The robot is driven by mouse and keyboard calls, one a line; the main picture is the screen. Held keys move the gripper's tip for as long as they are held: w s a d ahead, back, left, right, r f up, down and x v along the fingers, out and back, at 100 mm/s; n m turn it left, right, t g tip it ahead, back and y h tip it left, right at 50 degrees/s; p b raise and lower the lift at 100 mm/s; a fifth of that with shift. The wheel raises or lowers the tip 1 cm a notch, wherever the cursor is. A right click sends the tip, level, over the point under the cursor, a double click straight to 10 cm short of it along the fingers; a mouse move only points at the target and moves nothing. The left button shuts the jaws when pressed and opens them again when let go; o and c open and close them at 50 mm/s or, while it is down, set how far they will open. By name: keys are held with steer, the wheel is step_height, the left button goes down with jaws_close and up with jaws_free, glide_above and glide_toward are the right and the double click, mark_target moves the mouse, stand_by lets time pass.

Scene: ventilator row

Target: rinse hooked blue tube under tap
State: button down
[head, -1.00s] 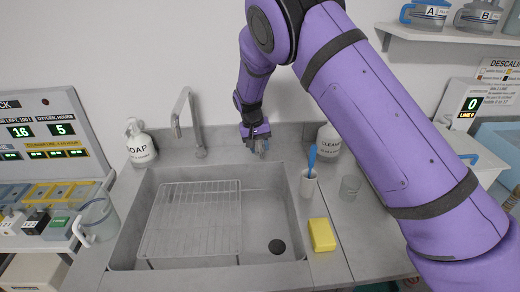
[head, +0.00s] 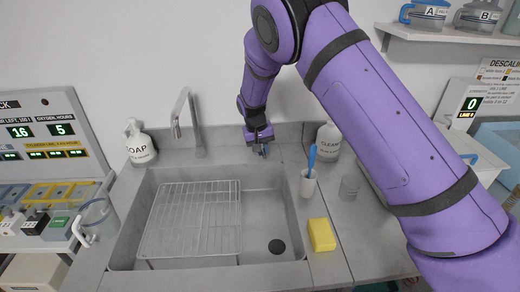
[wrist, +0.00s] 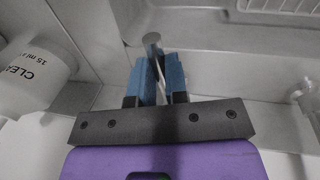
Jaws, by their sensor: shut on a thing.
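My gripper (head: 263,147) is at the back edge of the sink, to the right of the grey tap (head: 188,115). I cannot tell whether this rod is fixed to the counter. No water shows under the tap spout.
The sink (head: 297,225) holds a wire rack (head: 190,215) on its left. A clear jug-like vessel (head: 100,218) is at the left.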

steer(key=shift+d+n, duration=0.6)
steer(key=c, duration=1.1)
jaws_free()
steer(key=shift+c, duration=0.2)
steer(key=shift+r, duration=0.1)
step_height(320, 180, up, 10)
steer(key=a, duration=0.2)
steer(key=shift+s+r, duration=0.15)
steer(key=shift+r, duration=0.05)
steer(key=shift+r, duration=0.1)
